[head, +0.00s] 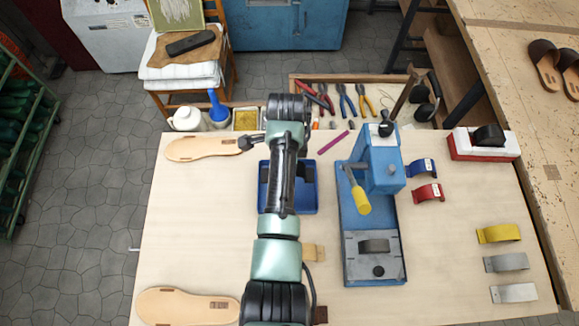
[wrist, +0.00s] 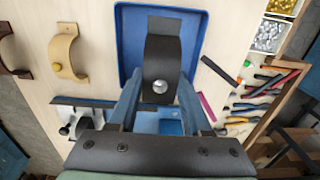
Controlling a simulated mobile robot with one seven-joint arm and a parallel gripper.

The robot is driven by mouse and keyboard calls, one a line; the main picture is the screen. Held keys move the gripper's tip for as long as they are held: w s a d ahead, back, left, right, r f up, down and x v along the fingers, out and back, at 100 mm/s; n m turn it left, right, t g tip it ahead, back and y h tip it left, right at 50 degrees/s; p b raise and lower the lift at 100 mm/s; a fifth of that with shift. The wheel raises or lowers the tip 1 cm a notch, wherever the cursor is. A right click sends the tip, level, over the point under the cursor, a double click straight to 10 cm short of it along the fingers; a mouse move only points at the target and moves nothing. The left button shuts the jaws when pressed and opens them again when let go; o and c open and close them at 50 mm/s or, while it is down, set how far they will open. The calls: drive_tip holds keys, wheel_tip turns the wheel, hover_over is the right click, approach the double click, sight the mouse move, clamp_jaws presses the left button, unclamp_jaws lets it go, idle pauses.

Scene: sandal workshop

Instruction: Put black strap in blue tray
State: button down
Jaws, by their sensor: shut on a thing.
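The black strap (wrist: 163,70), curved with a round silver rivet, is between the two fingers of my gripper (wrist: 158,100) in the wrist view. My gripper is shut on it. The blue tray (wrist: 127,30) lies behind the strap in that view, and the strap overlaps its inside. I cannot tell whether the strap touches the tray floor. In the head view the blue tray (head: 291,210) sits on the table left of the blue press, partly covered by my arm, which also hides the fingertips.
A blue press (head: 358,235) with a yellow-handled tool (head: 362,200) stands right of the tray. A tan strap (head: 314,252) lies nearby. Several coloured straps are at the right, sandal soles (head: 195,149) at the left. A tool tray with pliers (head: 345,101) lies behind.

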drive_tip(key=shift+s+f+b, duration=0.2)
drive_tip(key=shift+f+b, duration=0.15)
drive_tip(key=shift+b, duration=0.05)
wheel_tip(320, 180, down, 3)
drive_tip(key=b, duration=0.3)
drive_tip(key=shift+f, duration=0.15)
drive_tip(key=shift+w+f+b, duration=0.1)
drive_tip(key=shift+f+b, duration=1.3)
drive_tip(key=shift+f, duration=0.45)
drive_tip(key=shift+f, duration=0.3)
unclamp_jaws()
wheel_tip(320, 180, up, 7)
drive_tip(key=p, duration=0.6)
drive_tip(key=shift+p, duration=0.35)
